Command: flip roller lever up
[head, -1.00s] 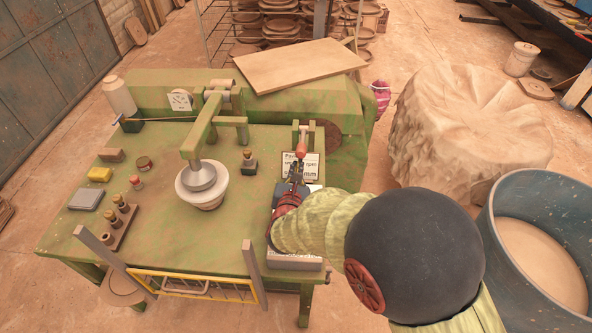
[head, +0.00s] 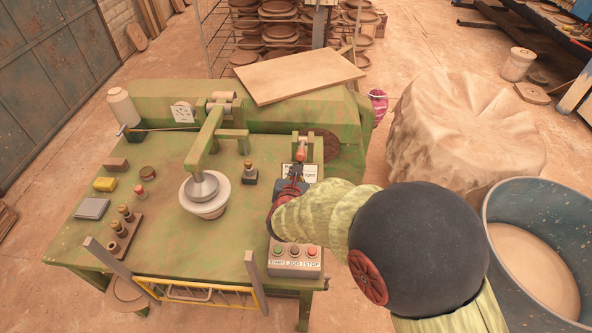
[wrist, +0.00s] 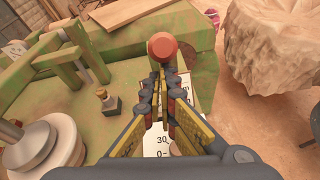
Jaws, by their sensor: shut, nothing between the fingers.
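The roller lever (head: 301,154) has a red-orange grip and stands between small green posts at the right rear of the green bench. In the wrist view its rounded red end (wrist: 163,47) faces me, just beyond the fingertips. My gripper (head: 297,170) is shut and empty on the near side of the lever. In the wrist view the fingertips (wrist: 164,78) lie just below the red end. I cannot tell whether they touch it. The lever's lower part is hidden behind the fingers.
A white label plate (head: 309,171) lies under my gripper. A button box (head: 295,261) sits at the bench's front right. The bowl under the press arm (head: 205,206) is to the left. A wooden board (head: 300,75) lies behind. A blue drum (head: 530,260) stands at right.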

